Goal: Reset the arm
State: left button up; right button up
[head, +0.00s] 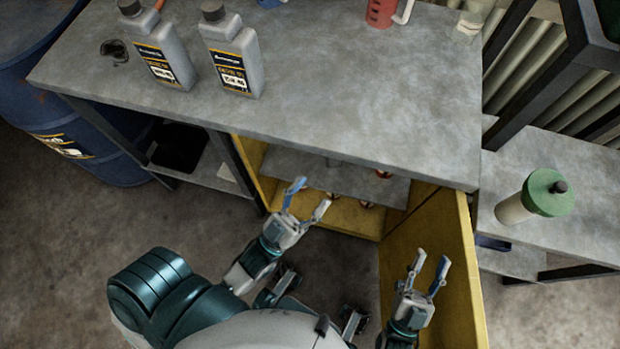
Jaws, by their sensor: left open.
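My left gripper (306,202) is open and empty, its two fingers spread in front of the open yellow cabinet (262,178) under the workbench. My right gripper (431,271) has its two fingers apart with nothing between them. It is beside the inner face of the open yellow cabinet door (455,262), to the right of my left gripper. I cannot tell whether it touches the door. Part of the cabinet's inside is hidden under the bench top.
The grey workbench (340,90) carries two grey oil bottles (158,50) and a red measuring jug (381,12). A blue drum (110,160) stands at the left. Small red-ended items (383,174) are inside the cabinet.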

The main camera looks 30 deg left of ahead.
pick_arm(q)
jog(key=shift+a+f, duration=0.1)
jog(key=shift+a, duration=0.3)
pick_arm(e)
jog(key=shift+a+r, duration=0.1)
jog(key=shift+a, duration=0.35)
